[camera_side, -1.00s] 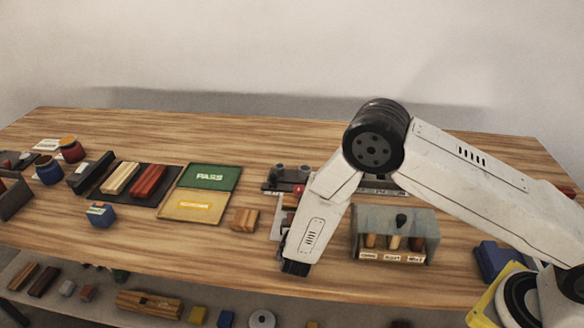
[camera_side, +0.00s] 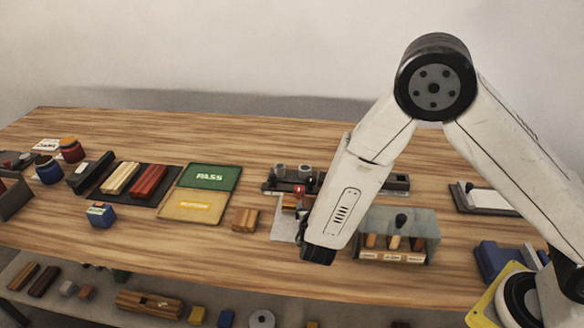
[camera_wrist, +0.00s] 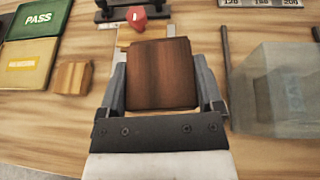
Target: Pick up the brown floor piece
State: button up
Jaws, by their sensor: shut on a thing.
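The brown floor piece (camera_wrist: 162,75) is a reddish-brown wood-grained block. In the wrist view it sits between the two fingers of my gripper (camera_wrist: 163,88), which is shut on it. In the side view my gripper (camera_side: 318,254) points down over the front half of the table, left of the grey see-through box. The piece is hidden behind my gripper and arm there, so its height above the table is hard to tell.
The grey box (camera_side: 428,226) with several wooden pieces stands close to the right. A small wooden block (camera_side: 245,219) lies left, beside the yellow pad (camera_side: 178,207) and green PASS pad (camera_side: 209,177). A red knob (camera_wrist: 136,17) stands behind the piece. Bare table lies in front.

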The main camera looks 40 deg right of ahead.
jog(key=s+d+r, duration=0.1)
jog(key=s+r, duration=0.2)
jog(key=s, duration=0.5)
jog(key=shift+s+r, duration=0.3)
jog(key=shift+r, duration=0.05)
jog(key=shift+d, duration=0.1)
jog(key=w+d+f+m+g+h, duration=0.2)
jog(key=w+d+m+g+h, duration=0.2)
jog(key=w+d+m+g, duration=0.6)
jog(key=shift+w+d+f+h, duration=0.15)
jog(key=shift+w+d+h, duration=0.15)
jog(key=shift+w+d, duration=1.25)
jog(key=shift+w+a, duration=0.25)
jog(key=shift+a, duration=0.05)
jog(key=shift+f, duration=3.15)
jog(key=shift+f, duration=0.1)
